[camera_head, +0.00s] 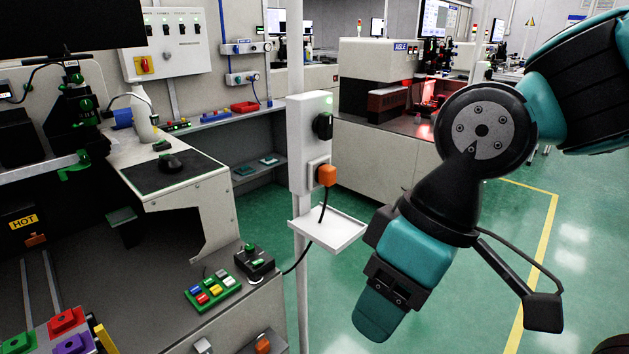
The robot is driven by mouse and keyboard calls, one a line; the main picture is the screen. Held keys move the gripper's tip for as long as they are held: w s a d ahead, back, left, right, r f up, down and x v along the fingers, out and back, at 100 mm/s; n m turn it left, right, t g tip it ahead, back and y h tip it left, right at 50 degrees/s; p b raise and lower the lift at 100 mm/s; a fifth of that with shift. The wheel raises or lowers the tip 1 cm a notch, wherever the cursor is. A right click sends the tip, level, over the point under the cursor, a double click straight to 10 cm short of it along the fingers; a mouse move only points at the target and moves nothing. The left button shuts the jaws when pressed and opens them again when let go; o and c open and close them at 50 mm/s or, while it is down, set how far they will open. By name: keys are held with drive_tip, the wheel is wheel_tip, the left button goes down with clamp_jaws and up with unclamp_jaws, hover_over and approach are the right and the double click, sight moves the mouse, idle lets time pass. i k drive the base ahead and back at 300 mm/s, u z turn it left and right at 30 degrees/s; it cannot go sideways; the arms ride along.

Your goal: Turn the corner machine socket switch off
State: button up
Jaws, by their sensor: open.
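A white socket box (303,150) is fixed to a white post at the corner of the machine bench, in the middle of the head view. A black rotary switch (323,126) sits on the upper part of its right-facing side. I cannot tell from here which position it is turned to. Below it an orange plug (326,175) is in the outlet, with a black cable hanging down. My gripper (377,314) points downward to the lower right of the box, apart from it. It is open, seen edge-on, with nothing visible in it.
A small white shelf (334,236) juts from the post below the plug. The machine bench (180,262) on the left carries a button box (252,262) and a tray of coloured blocks (212,290). Green floor (460,270) is open on the right.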

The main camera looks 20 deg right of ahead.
sight(322, 124)
drive_tip(key=u, duration=0.1)
drive_tip(key=k, duration=1.1)
drive_tip(key=z, duration=1)
drive_tip(key=i, duration=1.25)
drive_tip(key=u, duration=0.75)
